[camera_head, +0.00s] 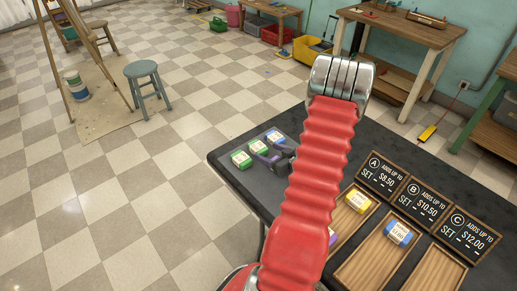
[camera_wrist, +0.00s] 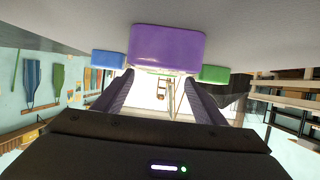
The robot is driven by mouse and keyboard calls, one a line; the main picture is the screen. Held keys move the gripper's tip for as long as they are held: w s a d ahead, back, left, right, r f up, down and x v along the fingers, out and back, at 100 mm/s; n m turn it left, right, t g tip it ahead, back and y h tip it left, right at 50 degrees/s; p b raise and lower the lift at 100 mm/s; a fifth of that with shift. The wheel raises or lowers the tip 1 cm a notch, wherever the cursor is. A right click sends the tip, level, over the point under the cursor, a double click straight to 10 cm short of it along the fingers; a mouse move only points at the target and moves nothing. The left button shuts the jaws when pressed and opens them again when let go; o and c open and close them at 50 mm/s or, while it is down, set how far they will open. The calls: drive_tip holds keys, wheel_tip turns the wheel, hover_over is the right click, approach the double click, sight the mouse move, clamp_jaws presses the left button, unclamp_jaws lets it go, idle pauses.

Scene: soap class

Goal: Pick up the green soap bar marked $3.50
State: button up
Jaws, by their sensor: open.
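In the wrist view, which looks upside down, my gripper (camera_wrist: 159,82) is open with nothing held. A purple bar (camera_wrist: 167,45) is directly ahead of the fingertips; contact is unclear. One green bar (camera_wrist: 214,74) shows beyond it at right.
Wooden trays hold a yellow bar (camera_head: 357,202) and a blue bar (camera_head: 398,233). Price boards (camera_head: 382,175) stand behind. The table's left front is clear.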

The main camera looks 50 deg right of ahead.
sight(262, 150)
drive_tip(key=shift+x, duration=2.35)
drive_tip(key=shift+a, duration=0.1)
drive_tip(key=shift+c, duration=0.5)
drive_tip(key=c, duration=1.1)
drive_tip(key=shift+r, duration=4.95)
